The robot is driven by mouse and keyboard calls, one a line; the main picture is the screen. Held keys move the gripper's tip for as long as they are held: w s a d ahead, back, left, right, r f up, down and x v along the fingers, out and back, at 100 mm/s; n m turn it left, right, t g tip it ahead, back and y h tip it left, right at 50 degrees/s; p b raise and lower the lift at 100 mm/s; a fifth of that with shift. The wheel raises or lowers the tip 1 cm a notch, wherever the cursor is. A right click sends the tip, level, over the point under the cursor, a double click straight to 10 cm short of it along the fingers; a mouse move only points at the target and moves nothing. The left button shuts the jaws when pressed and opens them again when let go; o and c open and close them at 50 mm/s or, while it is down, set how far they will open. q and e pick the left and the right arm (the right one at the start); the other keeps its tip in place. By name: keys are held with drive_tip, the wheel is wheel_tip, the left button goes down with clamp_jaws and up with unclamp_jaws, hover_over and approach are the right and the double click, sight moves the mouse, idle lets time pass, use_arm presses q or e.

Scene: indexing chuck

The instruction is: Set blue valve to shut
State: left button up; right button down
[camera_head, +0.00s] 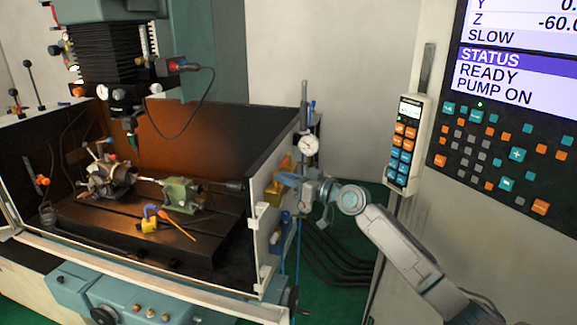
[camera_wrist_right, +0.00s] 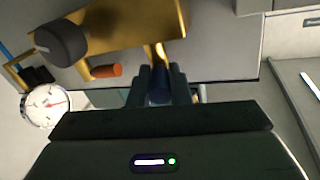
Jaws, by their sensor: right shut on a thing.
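The blue valve handle (camera_head: 287,179) shows in the head view on the outer right side of the machine enclosure, at the yellow fitting block (camera_head: 274,193). My right gripper (camera_head: 298,184) reaches it from the right. In the right wrist view, my right gripper (camera_wrist_right: 160,88) is shut on the dark blue handle (camera_wrist_right: 160,84), which sits between the two fingers. The fingers hide much of the handle, so its exact angle is hard to tell. My left gripper is not in view.
A pressure gauge (camera_head: 309,145) sits just above my right gripper, and a blue fitting (camera_head: 286,217) below it. In the right wrist view, a black knob (camera_wrist_right: 60,43) and an orange cylinder (camera_wrist_right: 105,71) are close by. A pendant (camera_head: 405,145) hangs to the right.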

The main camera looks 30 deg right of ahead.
sight(278, 192)
use_arm(q)
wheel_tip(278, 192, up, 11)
drive_tip(key=p, duration=1)
use_arm(e)
drive_tip(key=a+m+h+b, duration=0.1)
drive_tip(key=m+h, duration=0.2)
drive_tip(key=h, duration=0.1)
drive_tip(key=a+m+h+b, duration=0.1)
drive_tip(key=m+h+b, duration=0.1)
drive_tip(key=h, duration=0.3)
drive_tip(key=a+m+h+b, duration=0.1)
drive_tip(key=m+h+b, duration=0.1)
drive_tip(key=m+h, duration=0.2)
drive_tip(key=shift+f+h, duration=0.25)
drive_tip(key=shift+h, duration=0.25)
use_arm(q)
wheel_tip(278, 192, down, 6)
drive_tip(key=b, duration=0.1)
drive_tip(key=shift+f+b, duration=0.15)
drive_tip(key=shift+b, duration=0.2)
use_arm(e)
drive_tip(key=shift+a+r+m+g+h, duration=0.15)
drive_tip(key=shift+m+g+h, duration=0.15)
drive_tip(key=shift+m+h, duration=0.3)
drive_tip(key=c, duration=1.4)
unclamp_jaws()
drive_tip(key=shift+c, duration=0.2)
drive_tip(key=shift+o, duration=0.5)
drive_tip(key=shift+r, duration=0.1)
